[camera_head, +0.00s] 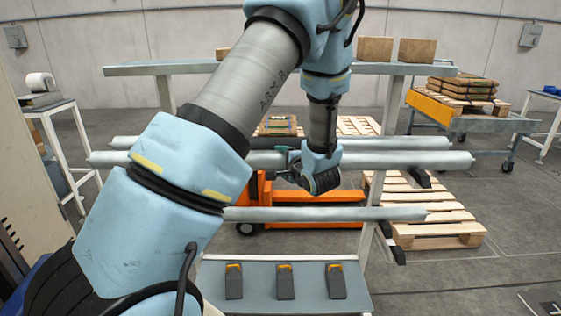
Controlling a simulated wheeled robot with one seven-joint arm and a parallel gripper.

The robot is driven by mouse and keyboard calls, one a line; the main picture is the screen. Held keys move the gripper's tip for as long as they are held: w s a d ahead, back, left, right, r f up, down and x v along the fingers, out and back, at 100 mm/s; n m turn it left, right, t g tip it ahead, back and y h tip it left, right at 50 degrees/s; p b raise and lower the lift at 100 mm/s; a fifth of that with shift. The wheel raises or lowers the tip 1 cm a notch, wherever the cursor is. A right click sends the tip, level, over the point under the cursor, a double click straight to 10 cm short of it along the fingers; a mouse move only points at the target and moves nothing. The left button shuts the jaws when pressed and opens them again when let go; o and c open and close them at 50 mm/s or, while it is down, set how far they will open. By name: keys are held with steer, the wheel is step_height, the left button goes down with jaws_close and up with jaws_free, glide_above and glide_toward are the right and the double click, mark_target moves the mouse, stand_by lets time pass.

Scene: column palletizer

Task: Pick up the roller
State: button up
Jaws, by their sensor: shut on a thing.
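Three long grey metal rollers lie across the middle of the head view, roughly parallel. The middle roller (410,159) runs from the far left to the right. Another roller (400,143) lies just behind it, and a third roller (380,214) is nearer, partly hidden by my arm. My gripper (287,165) reaches down to the middle roller near its centre and is shut on it. The gripper body hides part of the grip. I cannot tell whether the roller touches its supports.
A grey lower shelf (310,306) holds several dark blocks with orange tops. Dark rack brackets (420,178) stick out at right. An orange pallet jack (310,215) and wooden pallets (430,215) stand behind. A grey upper beam (150,69) crosses at the back.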

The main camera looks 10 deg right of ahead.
jaws_close()
stand_by(0.5)
